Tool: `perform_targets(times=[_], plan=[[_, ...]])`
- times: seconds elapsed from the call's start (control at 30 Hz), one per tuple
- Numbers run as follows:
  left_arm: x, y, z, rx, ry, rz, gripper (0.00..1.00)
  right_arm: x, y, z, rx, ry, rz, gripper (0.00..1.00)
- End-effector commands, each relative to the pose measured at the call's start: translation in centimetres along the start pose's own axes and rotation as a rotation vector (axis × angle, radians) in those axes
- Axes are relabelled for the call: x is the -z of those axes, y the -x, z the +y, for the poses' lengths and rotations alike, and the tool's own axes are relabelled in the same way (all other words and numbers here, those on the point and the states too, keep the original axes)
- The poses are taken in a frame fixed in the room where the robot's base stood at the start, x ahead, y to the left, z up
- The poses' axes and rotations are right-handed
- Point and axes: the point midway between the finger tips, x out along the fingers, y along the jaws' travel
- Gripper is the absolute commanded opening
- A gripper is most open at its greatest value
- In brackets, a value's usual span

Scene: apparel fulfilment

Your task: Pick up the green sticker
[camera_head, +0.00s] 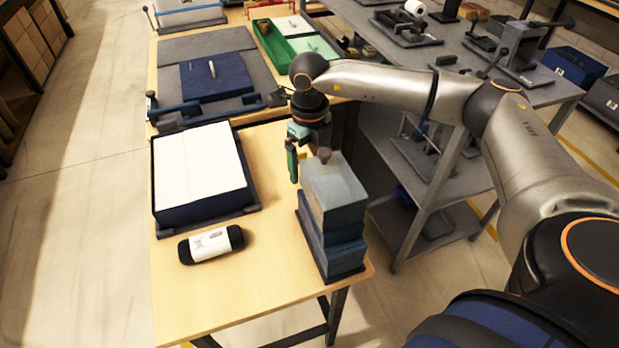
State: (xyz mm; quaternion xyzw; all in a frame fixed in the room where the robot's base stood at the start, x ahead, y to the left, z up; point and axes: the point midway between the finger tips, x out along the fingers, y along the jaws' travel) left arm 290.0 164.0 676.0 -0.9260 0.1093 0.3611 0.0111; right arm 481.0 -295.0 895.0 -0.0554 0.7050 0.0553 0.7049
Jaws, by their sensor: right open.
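A pale green sheet (316,47) lies in the right part of a green tray (262,36) at the back of the table; it may be the green sticker, but I cannot tell for sure. A white sheet (290,26) lies behind it. My right gripper (308,158) points down over the table, open, just behind and above a stack of blue-grey boxes (333,218). One teal finger shows clearly on its left; the other is partly hidden by the top box. I see nothing between the fingers. My left gripper is out of view.
A blue box with a white top (200,165) stands on the left of the wooden table (255,285), with a black and white roll (211,244) in front. A dark blue folded item (215,76) lies on a grey mat behind. A grey metal shelf (440,195) stands right.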

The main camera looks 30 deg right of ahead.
Motion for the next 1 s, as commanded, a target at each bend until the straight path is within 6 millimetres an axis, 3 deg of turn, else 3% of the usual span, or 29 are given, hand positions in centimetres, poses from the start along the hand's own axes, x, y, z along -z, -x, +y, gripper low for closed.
perform_targets(times=[0.1,0.23,1.0], plan=[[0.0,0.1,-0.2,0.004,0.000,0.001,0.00,-0.1,-1.8,-0.1,0.000,0.000,0.002,0.95],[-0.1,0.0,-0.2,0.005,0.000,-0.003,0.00,-0.1,-2.7,-0.1,0.000,0.000,0.001,0.95],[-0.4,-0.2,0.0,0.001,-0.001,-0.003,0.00,-0.1,-3.2,-0.1,0.000,0.000,0.000,0.95]])
